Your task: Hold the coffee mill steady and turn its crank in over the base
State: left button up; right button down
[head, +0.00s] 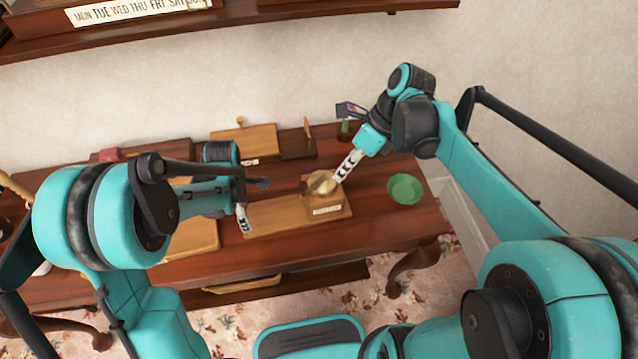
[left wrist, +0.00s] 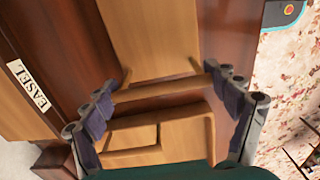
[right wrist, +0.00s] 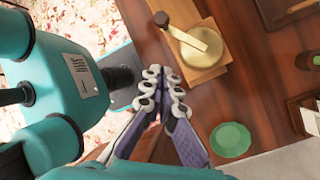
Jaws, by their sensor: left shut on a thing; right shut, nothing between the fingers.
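The coffee mill has a rounded brass top (head: 326,181) on a square wooden base (head: 330,209) with a pale label. The right wrist view also shows its cream crank arm (right wrist: 188,39) and dark knob (right wrist: 161,18); the knob lies near the base's edge, and I cannot tell whether it is over the base. A wooden board (head: 275,216) extends left from the mill. My left gripper (head: 243,220) is shut across wood at the board's left end, seen between its fingers (left wrist: 168,90). My right gripper (right wrist: 164,80) is shut and empty, beside the mill.
A green bowl (head: 405,189) stands right of the mill. A wooden tray (head: 192,242) lies left of the board. Behind are an easel board (head: 250,138), a dark wooden stand (head: 298,147) and a small plant (head: 345,130). A shelf (head: 240,24) crosses the wall above.

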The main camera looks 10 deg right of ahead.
jog(key=s+d+n+t+y, duration=0.2)
jog(key=d+n+t+y, duration=0.1)
jog(key=d+n, duration=0.15)
jog(key=a+r+x, duration=0.1)
jog(key=x, duration=1)
jog(key=shift+w+a, duration=0.3)
jog(key=shift+a, duration=0.4)
jog(key=shift+r+m, duration=0.1)
jog(key=shift+m, duration=0.25)
jog(key=shift+w+a+m+t, duration=0.1)
jog(key=shift+a+m+t, duration=0.15)
jog(key=shift+m+t, duration=0.3)
jog(key=shift+m, duration=0.25)
